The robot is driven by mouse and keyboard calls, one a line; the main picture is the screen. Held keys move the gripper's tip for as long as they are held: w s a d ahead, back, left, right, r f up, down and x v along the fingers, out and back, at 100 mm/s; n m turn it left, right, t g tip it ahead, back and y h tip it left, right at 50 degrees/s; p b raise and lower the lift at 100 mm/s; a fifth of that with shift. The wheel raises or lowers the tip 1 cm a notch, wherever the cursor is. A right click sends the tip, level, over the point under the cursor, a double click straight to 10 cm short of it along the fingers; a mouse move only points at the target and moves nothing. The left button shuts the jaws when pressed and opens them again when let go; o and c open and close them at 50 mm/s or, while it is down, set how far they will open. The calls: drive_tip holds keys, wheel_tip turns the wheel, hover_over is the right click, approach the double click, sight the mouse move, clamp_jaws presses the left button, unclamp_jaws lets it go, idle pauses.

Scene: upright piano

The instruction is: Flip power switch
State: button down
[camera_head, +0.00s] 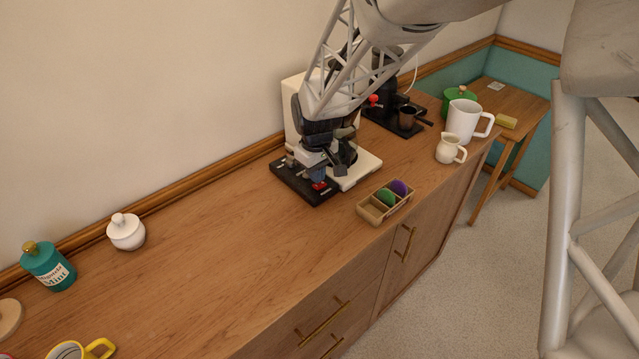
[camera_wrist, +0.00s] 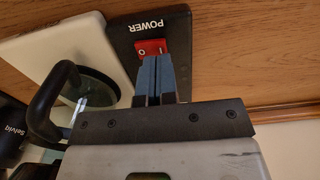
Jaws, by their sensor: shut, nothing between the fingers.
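The power switch (camera_wrist: 151,47) is a red rocker on a black box (camera_wrist: 182,24) marked POWER in the wrist view, with a 0 and a line on its face. In the head view the switch (camera_head: 319,186) is a small red spot on the black box (camera_head: 291,183) on the counter. My gripper (camera_wrist: 152,58) is shut and empty, its two blue fingers together. The fingertips are at the lower edge of the switch, seeming to touch or nearly touch it. They cover part of its face. In the head view my gripper (camera_head: 318,175) points down over the box.
A white coffee machine (camera_head: 358,172) with a glass pot stands right beside the black box. A wooden tray (camera_head: 371,215) with coloured discs is at the front right. The counter to the left is clear up to a white lidded jar (camera_head: 126,232).

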sight(317, 186)
drive_tip(key=shift+f, duration=1.1)
idle(0.9)
drive_tip(key=shift+r, duration=3.55)
drive_tip(key=shift+s+d+r, duration=0.1)
drive_tip(key=shift+d+r, duration=0.05)
drive_tip(key=s+d+r+m+t, duration=0.1)
drive_tip(key=s+d+r+m, duration=0.4)
drive_tip(key=s+d+r, duration=0.7)
drive_tip(key=s+d+m, duration=0.2)
drive_tip(key=s+d, duration=0.3)
drive_tip(key=s, duration=0.3)
drive_tip(key=s+d+m+t, duration=0.1)
drive_tip(key=s+d+m, duration=0.1)
drive_tip(key=s+d, duration=0.3)
drive_tip(key=shift+s+d+r+t, duration=0.15)
drive_tip(key=shift+s+d+t, duration=0.15)
drive_tip(key=shift+s, duration=1.85)
